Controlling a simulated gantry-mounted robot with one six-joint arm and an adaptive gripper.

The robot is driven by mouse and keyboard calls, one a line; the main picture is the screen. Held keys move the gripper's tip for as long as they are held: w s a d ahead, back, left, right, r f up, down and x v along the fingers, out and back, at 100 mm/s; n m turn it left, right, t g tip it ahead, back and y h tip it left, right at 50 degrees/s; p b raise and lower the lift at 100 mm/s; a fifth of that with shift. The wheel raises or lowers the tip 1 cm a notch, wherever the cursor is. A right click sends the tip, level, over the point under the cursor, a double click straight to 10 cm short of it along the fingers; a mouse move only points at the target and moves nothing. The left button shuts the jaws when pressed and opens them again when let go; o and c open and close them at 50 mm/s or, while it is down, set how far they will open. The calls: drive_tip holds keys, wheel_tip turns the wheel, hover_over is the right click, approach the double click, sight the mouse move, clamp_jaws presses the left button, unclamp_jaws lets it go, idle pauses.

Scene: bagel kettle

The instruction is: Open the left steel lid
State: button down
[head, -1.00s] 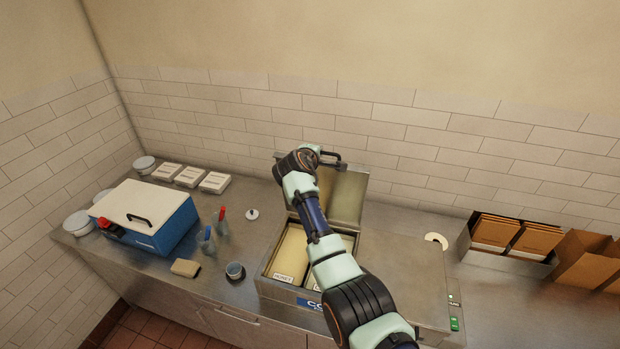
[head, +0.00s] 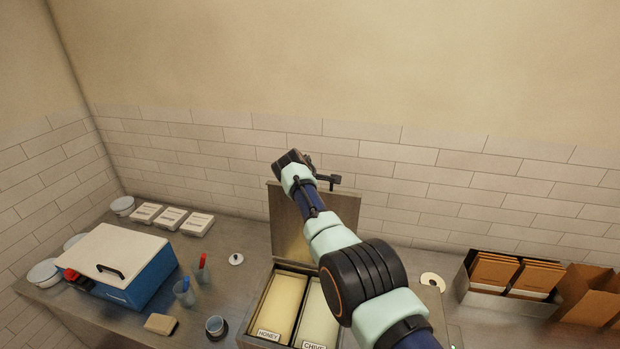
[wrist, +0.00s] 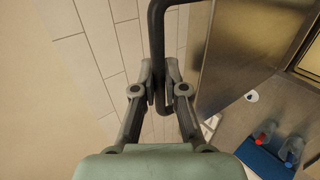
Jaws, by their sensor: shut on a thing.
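The steel lid (head: 290,222) stands raised at the back of the steel well, its inner face partly hidden behind my arm. Its dark bar handle (head: 331,180) is at the upper edge. In the wrist view the handle (wrist: 157,25) runs between my fingers, beside the lid's steel face (wrist: 238,60). My gripper (wrist: 160,78) is shut on this handle. In the head view my gripper (head: 316,177) is at the top of the lid, partly hidden by my wrist.
Below the lid lie open compartments labelled HONEY (head: 282,305) and CHIVE (head: 315,318). A blue cooler (head: 150,285) with cream top, cups (head: 186,291) and white boxes (head: 172,219) stand left. A steel bin with brown packets (head: 495,272) stands right. The tiled wall is close behind.

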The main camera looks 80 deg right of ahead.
drive_tip(key=c, duration=1.2)
unclamp_jaws()
drive_tip(key=shift+a, duration=0.1)
drive_tip(key=v, duration=1.1)
drive_tip(key=shift+a+r, duration=0.25)
drive_tip(key=shift+a, duration=0.05)
